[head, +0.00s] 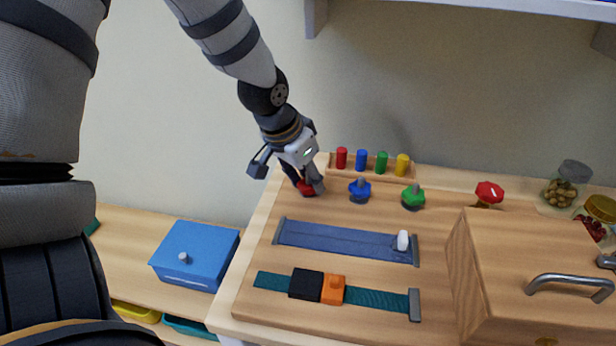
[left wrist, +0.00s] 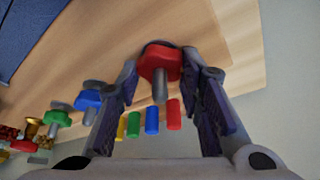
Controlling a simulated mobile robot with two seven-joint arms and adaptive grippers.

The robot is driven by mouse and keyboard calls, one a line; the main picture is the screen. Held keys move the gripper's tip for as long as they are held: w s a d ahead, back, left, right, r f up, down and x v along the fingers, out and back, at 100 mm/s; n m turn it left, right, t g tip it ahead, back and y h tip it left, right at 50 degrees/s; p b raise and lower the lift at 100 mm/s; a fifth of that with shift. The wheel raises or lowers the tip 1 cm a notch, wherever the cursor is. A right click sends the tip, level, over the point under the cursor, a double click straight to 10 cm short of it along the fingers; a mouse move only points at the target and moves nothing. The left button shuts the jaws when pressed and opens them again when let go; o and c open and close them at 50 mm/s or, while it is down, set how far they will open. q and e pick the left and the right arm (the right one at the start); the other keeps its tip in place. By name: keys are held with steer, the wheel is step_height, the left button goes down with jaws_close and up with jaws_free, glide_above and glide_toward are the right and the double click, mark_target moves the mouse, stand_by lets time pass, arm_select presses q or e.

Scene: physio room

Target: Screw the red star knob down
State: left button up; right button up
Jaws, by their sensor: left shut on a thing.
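The red star knob (head: 307,189) sits at the back left of the wooden board, at the left end of a row with a blue knob (head: 360,190) and a green knob (head: 413,197). My left gripper (head: 305,186) reaches down from above and is shut on the red knob, partly hiding it. In the left wrist view the red knob (left wrist: 160,62) lies between the two fingers, with a grey threaded stem (left wrist: 160,88) showing. How far the knob is down its stem cannot be told. My right gripper is not in view.
Behind the knobs stand red, blue, green and yellow pegs (head: 382,162). A blue strap (head: 340,240) and a teal buckle strap (head: 380,300) lie in front. A wooden box (head: 530,250) and a red octagonal knob (head: 489,192) are right. A blue box (head: 195,255) stands left.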

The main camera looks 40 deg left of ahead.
arm_select(q)
steer(key=shift+w+r+m, duration=0.15)
steer(key=shift+r+m, duration=0.1)
steer(key=shift+m, duration=0.05)
stand_by(0.4)
steer(key=o, duration=1)
steer(key=shift+o, duration=0.8)
steer(key=shift+f, duration=0.1)
